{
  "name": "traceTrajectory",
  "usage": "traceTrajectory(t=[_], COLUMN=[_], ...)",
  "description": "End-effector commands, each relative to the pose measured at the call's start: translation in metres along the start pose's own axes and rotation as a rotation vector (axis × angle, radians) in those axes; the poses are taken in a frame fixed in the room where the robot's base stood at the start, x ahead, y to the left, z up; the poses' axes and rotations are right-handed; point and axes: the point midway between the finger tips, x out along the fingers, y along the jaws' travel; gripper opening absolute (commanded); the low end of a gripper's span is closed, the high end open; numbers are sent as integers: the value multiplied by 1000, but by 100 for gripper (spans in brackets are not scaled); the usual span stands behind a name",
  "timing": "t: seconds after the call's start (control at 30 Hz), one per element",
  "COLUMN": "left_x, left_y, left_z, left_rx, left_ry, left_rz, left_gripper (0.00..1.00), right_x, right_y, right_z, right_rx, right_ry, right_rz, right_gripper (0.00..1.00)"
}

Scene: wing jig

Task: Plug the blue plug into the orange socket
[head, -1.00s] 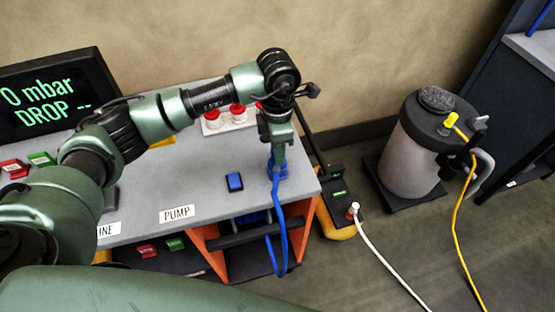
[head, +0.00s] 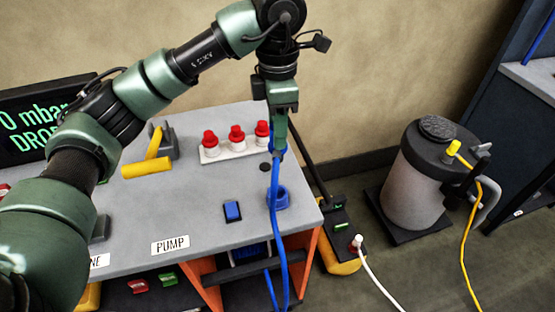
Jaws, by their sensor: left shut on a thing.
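My left gripper (head: 278,143) points down above the right part of the grey bench. It is shut on the top end of a blue cable (head: 275,200). The blue plug is mostly hidden between the fingers, with only a little blue showing there. The cable hangs down past the bench's front edge. A blue round holder (head: 283,198) stands on the bench under the gripper, partly behind the cable. I cannot make out an orange socket in the head view. My right gripper is not in view.
A blue switch (head: 232,211) and a PUMP label (head: 170,245) are on the bench (head: 200,190). A power strip (head: 340,222), white cable (head: 380,280) and grey tank (head: 412,195) stand right.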

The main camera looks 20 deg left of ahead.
Motion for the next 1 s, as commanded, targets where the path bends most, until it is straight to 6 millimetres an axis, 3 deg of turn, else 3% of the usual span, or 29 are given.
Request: traceTrajectory(t=[0.1,0.3,1.0], left_x=[-26,-47,-81], left_y=[1,1,0], left_z=[0,0,0], left_rx=[-2,-1,-1], left_ry=[-1,1,1], left_rz=[5,1,-1], left_gripper=[0,0,0], right_x=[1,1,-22], right_y=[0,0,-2], right_z=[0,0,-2], right_rx=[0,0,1], right_ry=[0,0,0], right_rz=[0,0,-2], right_gripper=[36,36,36])
